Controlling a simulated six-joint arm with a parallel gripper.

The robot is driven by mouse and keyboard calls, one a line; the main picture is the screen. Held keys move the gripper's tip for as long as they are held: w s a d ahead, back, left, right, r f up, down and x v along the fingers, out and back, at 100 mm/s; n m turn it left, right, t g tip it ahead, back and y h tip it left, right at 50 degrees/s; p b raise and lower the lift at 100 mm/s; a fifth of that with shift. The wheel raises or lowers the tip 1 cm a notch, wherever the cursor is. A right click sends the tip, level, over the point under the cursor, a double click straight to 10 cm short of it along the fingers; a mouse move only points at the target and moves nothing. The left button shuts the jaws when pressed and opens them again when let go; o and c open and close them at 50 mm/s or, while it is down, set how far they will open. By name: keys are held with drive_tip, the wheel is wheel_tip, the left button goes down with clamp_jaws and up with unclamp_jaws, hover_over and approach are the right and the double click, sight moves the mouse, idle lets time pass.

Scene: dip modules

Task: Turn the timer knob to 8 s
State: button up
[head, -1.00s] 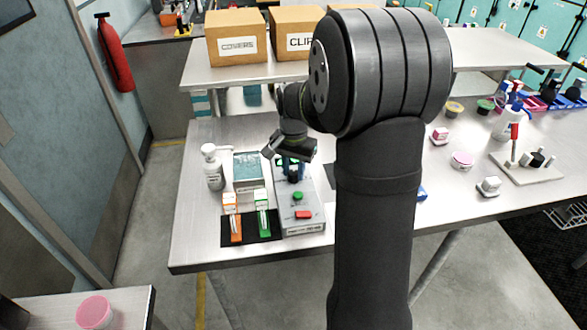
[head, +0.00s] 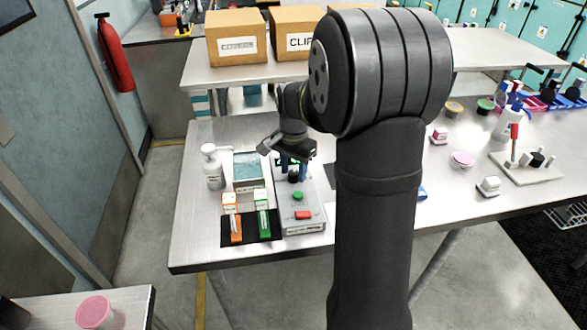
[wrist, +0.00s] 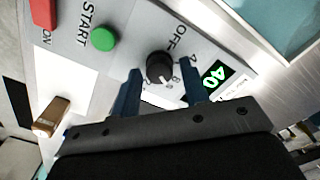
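The timer is a grey box (head: 302,222) on the bench with a green START button (head: 298,196) and a red button (head: 303,215). Its black knob (wrist: 160,68) shows in the wrist view near an OFF mark, beside a lit green display (wrist: 214,78) whose digits are turned and hard to read. Small dial marks around the knob are partly hidden by my fingers. My gripper (wrist: 162,66) has its blue fingers apart, one on each side of the knob, with visible gaps. In the head view my gripper (head: 291,160) is over the far part of the box.
A black mat (head: 264,228) with an orange and a green-white item lies left of the timer. Bare bench lies at the front left.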

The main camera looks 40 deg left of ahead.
sight(294, 172)
drive_tip(key=shift+o, duration=0.4)
wheel_tip(294, 172, up, 17)
drive_tip(key=shift+r, duration=0.2)
idle(0.6)
wheel_tip(294, 172, down, 18)
drive_tip(key=shift+r, duration=0.2)
idle(0.3)
